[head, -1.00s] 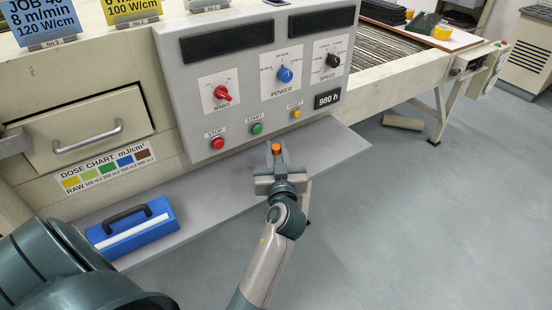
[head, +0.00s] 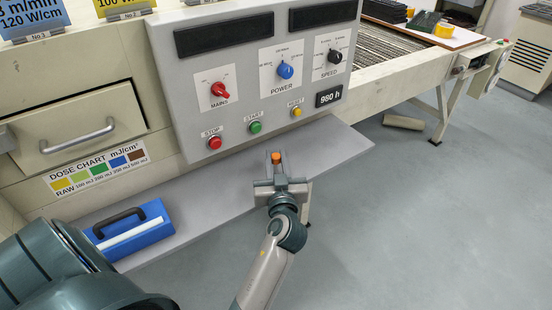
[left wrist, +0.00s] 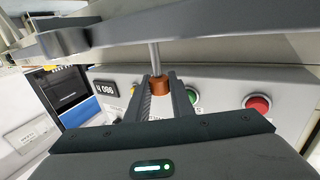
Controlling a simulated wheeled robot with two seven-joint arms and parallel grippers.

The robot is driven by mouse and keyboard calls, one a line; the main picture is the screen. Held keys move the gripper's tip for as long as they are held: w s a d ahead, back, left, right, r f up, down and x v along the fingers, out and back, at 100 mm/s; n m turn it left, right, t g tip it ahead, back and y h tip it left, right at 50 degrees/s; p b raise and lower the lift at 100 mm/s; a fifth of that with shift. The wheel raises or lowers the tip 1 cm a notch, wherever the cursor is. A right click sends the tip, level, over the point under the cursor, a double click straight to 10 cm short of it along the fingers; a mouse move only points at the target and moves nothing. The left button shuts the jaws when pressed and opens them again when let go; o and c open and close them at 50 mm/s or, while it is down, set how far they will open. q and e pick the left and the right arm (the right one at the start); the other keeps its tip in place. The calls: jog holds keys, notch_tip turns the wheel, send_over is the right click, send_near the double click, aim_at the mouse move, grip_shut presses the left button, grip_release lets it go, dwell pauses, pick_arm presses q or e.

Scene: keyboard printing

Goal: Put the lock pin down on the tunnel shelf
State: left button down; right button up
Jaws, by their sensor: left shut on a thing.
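The lock pin shows its orange head (head: 276,157) between the fingertips of my left gripper (head: 276,164) in the head view. In the left wrist view the copper-orange head (left wrist: 159,85) sits between the two dark fingers, and a thin steel shaft (left wrist: 154,58) runs out from it. My left gripper is shut on the pin. The grey tunnel shelf (head: 342,143) runs below the control panel, and the gripper overlaps its front edge in the head view. I cannot tell whether the pin touches the shelf. My right gripper is not in view.
A blue case with a black handle (head: 130,232) lies on the shelf's left part. The control panel (head: 240,90) with knobs and buttons stands above the shelf. The shelf is clear right of the gripper. A conveyor (head: 395,65) is at the back right.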

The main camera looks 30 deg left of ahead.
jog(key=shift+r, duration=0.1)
pick_arm(q)
jog(key=shift+f, duration=0.1)
jog(key=c, duration=1.5)
grip_release()
jog(key=shift+c, duration=0.2)
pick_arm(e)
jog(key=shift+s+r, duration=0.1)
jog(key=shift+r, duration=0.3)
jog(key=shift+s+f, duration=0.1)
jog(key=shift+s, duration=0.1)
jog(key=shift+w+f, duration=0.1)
